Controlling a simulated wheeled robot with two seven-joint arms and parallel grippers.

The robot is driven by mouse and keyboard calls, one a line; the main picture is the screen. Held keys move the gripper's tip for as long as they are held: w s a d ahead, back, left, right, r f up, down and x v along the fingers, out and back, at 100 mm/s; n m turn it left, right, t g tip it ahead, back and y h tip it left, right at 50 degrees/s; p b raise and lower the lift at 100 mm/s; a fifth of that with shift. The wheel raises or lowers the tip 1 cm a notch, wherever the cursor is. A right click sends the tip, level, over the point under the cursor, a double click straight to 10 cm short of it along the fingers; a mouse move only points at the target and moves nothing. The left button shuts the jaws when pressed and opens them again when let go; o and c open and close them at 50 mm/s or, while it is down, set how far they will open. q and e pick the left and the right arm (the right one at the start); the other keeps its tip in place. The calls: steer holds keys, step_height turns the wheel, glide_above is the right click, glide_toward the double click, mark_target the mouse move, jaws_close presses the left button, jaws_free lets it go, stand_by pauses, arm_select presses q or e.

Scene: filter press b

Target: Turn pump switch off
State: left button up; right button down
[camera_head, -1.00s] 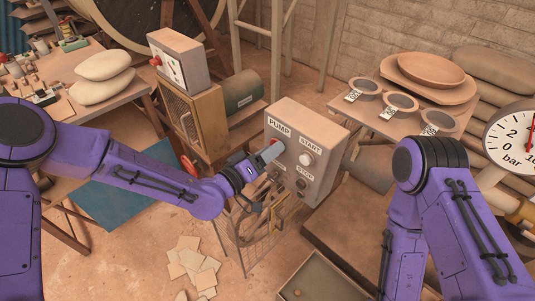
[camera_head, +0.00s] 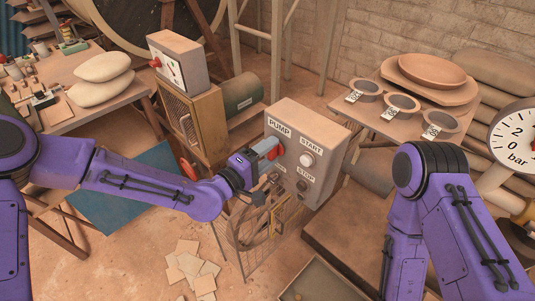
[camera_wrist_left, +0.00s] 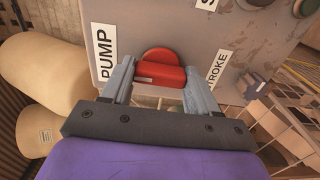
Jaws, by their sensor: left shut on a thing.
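The red pump switch (camera_wrist_left: 161,68) is a knob below the PUMP label in the left wrist view. It also shows in the head view (camera_head: 273,150), partly hidden by the gripper. My left gripper (camera_wrist_left: 160,88) has a finger on each side of the red knob and is shut on it; it also shows at the box front in the head view (camera_head: 266,151). My right gripper is out of view; only my right arm shows.
A wire basket (camera_head: 255,235) stands below the box. A table with bowls (camera_head: 432,70) is at the back right, and a pressure gauge (camera_head: 516,140) at the far right.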

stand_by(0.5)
arm_select(q)
steer(key=o, duration=1.1)
steer(key=shift+c, duration=0.2)
steer(key=b+v, duration=0.1)
steer(key=v, duration=0.9)
steer(key=shift+s+a+b, duration=0.2)
steer(key=shift+a+b, duration=0.05)
steer(key=shift+b, duration=0.1)
